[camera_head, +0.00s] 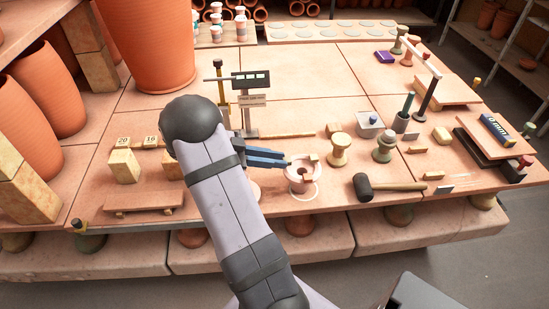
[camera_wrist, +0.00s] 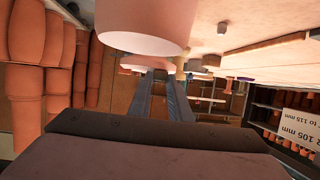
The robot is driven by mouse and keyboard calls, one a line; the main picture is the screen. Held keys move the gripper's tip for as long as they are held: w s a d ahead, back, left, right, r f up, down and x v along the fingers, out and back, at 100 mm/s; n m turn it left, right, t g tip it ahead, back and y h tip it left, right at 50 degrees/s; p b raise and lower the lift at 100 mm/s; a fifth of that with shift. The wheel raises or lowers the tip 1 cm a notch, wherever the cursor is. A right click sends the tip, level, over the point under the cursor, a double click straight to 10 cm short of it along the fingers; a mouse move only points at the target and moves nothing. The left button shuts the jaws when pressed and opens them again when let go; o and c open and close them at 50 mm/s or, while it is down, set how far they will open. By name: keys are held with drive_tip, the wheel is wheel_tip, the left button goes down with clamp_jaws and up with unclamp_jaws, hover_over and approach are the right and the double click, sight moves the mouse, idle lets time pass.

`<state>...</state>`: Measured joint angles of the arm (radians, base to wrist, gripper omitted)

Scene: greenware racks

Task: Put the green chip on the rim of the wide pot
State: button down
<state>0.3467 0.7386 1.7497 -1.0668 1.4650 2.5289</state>
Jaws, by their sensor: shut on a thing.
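My gripper (camera_head: 287,161) has slim blue-grey fingers reaching right, close to the left side of a small pale pink pot (camera_head: 293,178). The pot has an open centre and small tan pieces at its rim. In the wrist view the fingers (camera_wrist: 161,78) converge on something small, partly hidden between the tips; its colour is unclear. I cannot pick out the green chip with certainty. A pale pink rounded form (camera_wrist: 145,20) fills the top of the wrist view. I cannot tell for sure which pot is the wide one.
A large terracotta pot (camera_head: 150,45) stands at the back left. The table's centre back is clear.

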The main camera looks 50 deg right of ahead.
drive_tip(key=shift+f+b, duration=0.2)
drive_tip(key=shift+b, duration=0.1)
drive_tip(key=c, duration=1.6)
unclamp_jaws()
drive_tip(key=shift+c, duration=0.2)
drive_tip(key=shift+r, duration=0.15)
drive_tip(key=b+v, duration=0.1)
drive_tip(key=v, duration=1.1)
drive_tip(key=shift+b, duration=0.35)
drive_tip(key=shift+r, duration=0.1)
